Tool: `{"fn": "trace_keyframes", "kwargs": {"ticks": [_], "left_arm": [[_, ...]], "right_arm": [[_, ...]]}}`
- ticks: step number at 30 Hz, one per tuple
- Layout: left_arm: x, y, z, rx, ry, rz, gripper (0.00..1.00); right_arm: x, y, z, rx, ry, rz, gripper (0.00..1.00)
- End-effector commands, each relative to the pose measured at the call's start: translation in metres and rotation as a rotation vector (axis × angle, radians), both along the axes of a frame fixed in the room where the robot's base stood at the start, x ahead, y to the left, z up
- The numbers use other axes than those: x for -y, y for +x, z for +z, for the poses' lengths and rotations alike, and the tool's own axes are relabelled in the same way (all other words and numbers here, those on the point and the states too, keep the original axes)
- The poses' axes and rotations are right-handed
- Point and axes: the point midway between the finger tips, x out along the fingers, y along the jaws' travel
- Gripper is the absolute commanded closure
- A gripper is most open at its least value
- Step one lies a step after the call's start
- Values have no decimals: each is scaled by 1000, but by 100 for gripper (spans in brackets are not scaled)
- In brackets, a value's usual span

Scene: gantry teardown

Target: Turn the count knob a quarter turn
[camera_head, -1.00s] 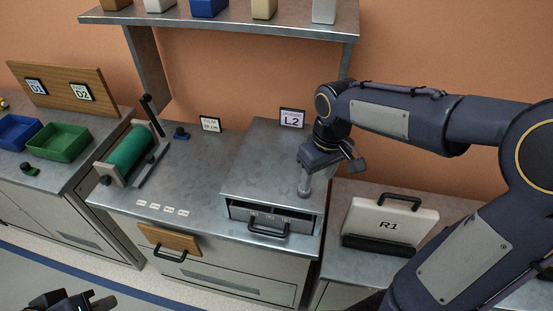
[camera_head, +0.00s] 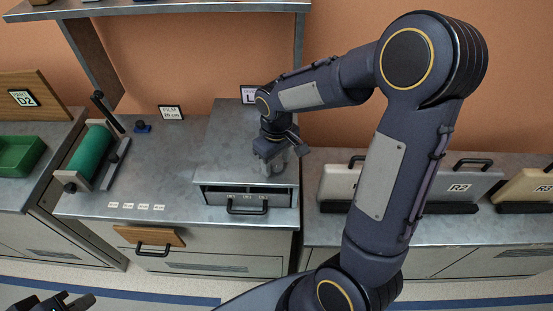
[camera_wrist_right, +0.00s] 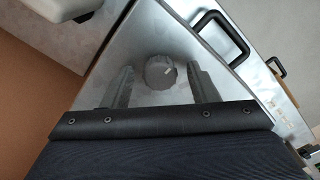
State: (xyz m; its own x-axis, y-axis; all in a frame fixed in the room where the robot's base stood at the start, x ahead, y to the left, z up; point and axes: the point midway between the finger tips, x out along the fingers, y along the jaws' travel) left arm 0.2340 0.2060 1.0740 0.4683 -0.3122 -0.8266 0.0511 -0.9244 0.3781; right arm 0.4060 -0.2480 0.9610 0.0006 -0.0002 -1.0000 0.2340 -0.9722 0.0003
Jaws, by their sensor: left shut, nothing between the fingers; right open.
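The count knob (camera_wrist_right: 160,72) is a round grey ridged knob with a pale pointer mark, on the metal top of the L2 cabinet (camera_head: 225,145). In the right wrist view it sits between the two fingers of my right gripper (camera_wrist_right: 161,68), with a gap on each side. The fingers are open; I cannot tell whether they reach down around the knob or are still above it. In the head view my right gripper (camera_head: 275,165) points down over the cabinet's right side and hides the knob. My left gripper (camera_head: 72,303) is shut and empty at the bottom left, far from the cabinet.
The cabinet has a front drawer with a black handle (camera_head: 247,208). A green roller (camera_head: 90,152) stands left on the bench. Carry cases, one marked R2 (camera_head: 462,188), stand to the right. A shelf (camera_head: 160,8) hangs above. The bench between roller and cabinet is mostly clear.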

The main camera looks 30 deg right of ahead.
Motion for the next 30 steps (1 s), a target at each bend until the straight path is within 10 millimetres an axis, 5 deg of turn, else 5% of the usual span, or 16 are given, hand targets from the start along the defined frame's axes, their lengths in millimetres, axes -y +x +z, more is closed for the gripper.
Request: {"fn": "trace_keyframes", "kwargs": {"ticks": [4, 14, 30], "left_arm": [[0, 0, 0, 0, 0, 0, 100], [0, 0, 0, 0, 0, 0, 100], [0, 0, -7, 0, 0, 0, 100]], "right_arm": [[0, 0, 0, 0, 0, -1, 48], [0, 0, 0, 0, 0, -1, 91], [0, 0, 0, 0, 0, -170, 91]]}}
